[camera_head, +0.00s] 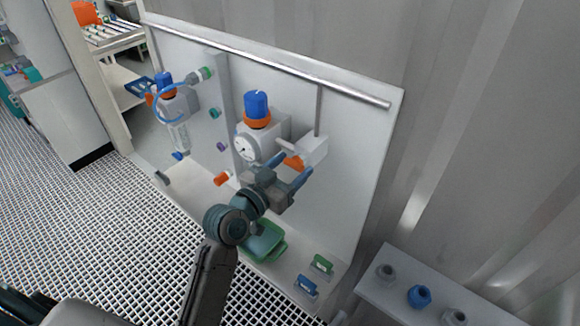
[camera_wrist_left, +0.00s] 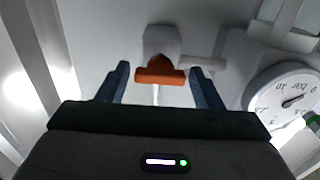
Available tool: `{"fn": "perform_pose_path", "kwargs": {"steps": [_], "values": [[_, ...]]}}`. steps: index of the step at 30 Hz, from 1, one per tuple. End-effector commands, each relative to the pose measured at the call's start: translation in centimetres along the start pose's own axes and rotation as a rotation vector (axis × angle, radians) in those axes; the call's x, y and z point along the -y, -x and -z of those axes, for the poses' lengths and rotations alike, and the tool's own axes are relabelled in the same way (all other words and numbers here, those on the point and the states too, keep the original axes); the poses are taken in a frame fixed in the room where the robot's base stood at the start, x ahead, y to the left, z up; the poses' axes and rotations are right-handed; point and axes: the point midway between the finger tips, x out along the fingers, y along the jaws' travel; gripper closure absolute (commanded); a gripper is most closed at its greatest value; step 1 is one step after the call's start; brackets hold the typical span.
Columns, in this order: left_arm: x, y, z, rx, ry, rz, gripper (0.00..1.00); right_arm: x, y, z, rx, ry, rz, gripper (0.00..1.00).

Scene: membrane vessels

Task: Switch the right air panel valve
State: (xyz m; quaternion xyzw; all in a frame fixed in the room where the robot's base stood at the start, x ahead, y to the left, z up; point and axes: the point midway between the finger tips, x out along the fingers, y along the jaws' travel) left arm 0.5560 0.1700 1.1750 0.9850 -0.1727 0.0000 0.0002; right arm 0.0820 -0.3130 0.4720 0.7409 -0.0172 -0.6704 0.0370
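The right air panel valve is a pale block (camera_head: 310,148) with an orange handle (camera_head: 293,162), on the right part of the white panel (camera_head: 345,190). In the left wrist view the orange handle (camera_wrist_left: 160,76) lies crosswise below a grey valve body (camera_wrist_left: 162,42). My left gripper (camera_head: 288,169) is open in front of the valve. In the wrist view its two fingers (camera_wrist_left: 159,70) stand either side of the handle, with gaps on both sides; I cannot tell how deep the handle sits between them. My right gripper is not in view.
A pressure gauge (camera_head: 246,149) and a blue-capped regulator (camera_head: 257,106) stand left of the valve. Another orange fitting (camera_head: 222,179) is lower on the panel. A green container (camera_head: 263,241) is below. A shelf with knobs (camera_head: 420,296) is at lower right.

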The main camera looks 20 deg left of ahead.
Motion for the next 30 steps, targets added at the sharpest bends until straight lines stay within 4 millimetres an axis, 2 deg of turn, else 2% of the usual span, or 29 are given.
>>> {"fn": "perform_pose_path", "kwargs": {"steps": [1, 5, 17, 30], "values": [[0.0, 0.0, 0.0, 0.000, 0.000, 0.000, 0.51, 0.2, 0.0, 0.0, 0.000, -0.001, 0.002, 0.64], [0.0, 0.0, 0.0, 0.000, 0.000, 0.000, 0.76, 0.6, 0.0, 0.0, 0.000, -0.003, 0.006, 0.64], [0.0, 0.0, 0.1, 0.002, 0.067, -0.001, 0.76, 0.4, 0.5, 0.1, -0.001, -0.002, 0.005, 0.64], [0.0, 0.0, 0.3, 0.002, 0.422, -0.001, 0.76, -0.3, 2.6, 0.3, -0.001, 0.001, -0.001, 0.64]]}}
